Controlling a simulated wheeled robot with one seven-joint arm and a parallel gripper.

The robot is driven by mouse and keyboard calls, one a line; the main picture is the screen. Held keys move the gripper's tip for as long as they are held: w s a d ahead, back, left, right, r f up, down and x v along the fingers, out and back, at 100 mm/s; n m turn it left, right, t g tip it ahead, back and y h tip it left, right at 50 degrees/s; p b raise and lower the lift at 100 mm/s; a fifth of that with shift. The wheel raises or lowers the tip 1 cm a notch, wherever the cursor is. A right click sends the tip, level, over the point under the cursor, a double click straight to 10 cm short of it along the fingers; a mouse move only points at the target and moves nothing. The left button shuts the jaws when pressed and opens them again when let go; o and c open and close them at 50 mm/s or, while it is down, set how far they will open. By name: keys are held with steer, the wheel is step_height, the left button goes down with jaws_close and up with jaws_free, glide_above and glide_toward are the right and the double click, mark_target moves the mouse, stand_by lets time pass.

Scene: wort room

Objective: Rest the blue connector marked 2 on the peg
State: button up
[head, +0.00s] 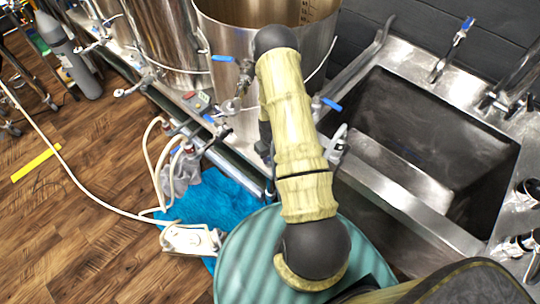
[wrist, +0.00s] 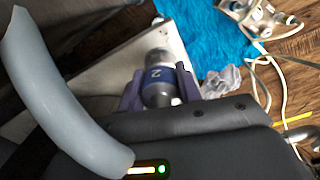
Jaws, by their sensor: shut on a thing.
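The blue connector marked 2 (wrist: 160,77) shows in the wrist view as a silver cylinder with a blue band and a white "2". My gripper (wrist: 159,88) has its two purple fingers on either side of it and is shut on it. The connector's far end lies over a pale, flat surface, and I cannot tell whether they touch. In the head view my arm reaches toward the steel vessels and hides most of the gripper. I cannot make out the peg in either view.
A steel sink (head: 420,140) is right of my arm. Steel vessels (head: 265,60) with blue-handled valves stand behind. A blue cloth (head: 215,205), a white hose-fitted device (head: 190,239) and loose white hoses lie at the left, near a green round top (head: 250,262).

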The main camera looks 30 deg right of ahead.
steer(key=shift+f, duration=0.45)
steer(key=o, duration=1.3)
steer(key=shift+c, duration=0.2)
step_height(320, 180, up, 18)
steer(key=shift+f, duration=0.25)
